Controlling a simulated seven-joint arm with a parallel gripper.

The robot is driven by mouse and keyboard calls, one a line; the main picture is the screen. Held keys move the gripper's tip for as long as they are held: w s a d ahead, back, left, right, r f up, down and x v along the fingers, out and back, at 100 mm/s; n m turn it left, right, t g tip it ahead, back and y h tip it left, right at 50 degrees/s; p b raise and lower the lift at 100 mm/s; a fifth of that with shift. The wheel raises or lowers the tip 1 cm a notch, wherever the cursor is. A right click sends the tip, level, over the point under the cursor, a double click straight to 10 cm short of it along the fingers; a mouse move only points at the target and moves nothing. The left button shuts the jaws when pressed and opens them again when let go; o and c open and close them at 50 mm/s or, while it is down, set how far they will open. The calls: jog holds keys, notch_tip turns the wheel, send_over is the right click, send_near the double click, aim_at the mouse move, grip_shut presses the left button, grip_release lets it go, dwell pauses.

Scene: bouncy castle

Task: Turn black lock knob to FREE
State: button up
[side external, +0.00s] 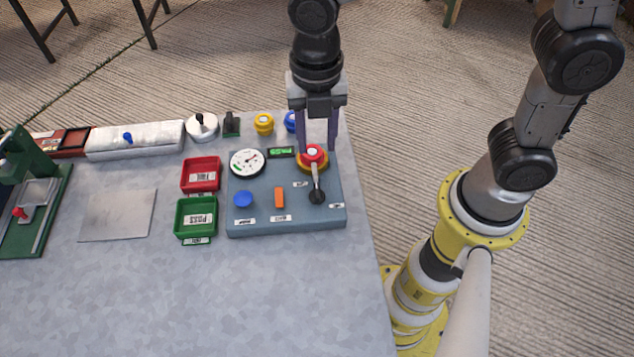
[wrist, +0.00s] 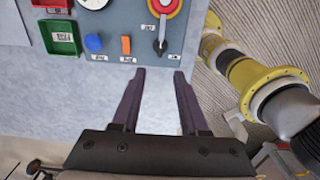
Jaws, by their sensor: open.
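The black lock knob (side external: 317,197) is on the right part of a blue-grey control panel (side external: 260,222). A pale bar runs from it toward a red button (side external: 313,152) on a yellow base. Small labels (side external: 300,184) sit near the knob, too small to read. In the wrist view the knob (wrist: 160,46) lies ahead of the fingertips, roughly in line with the gap between them. My gripper (side external: 318,149) is open and empty. In the side view its fingers overlap the red button area; their height above the panel is hard to judge.
The panel also bears a dial (side external: 247,163), a blue button (side external: 243,199) and an orange switch (side external: 279,198). Red (side external: 201,175) and green (side external: 196,217) trays stand left of it. Yellow (side external: 264,123) and blue knobs stand behind. The table front is clear.

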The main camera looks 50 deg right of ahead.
aim_at(317, 189)
notch_tip(317, 189, down, 14)
jog(key=shift+r, duration=0.25)
dwell(0.3)
grip_shut()
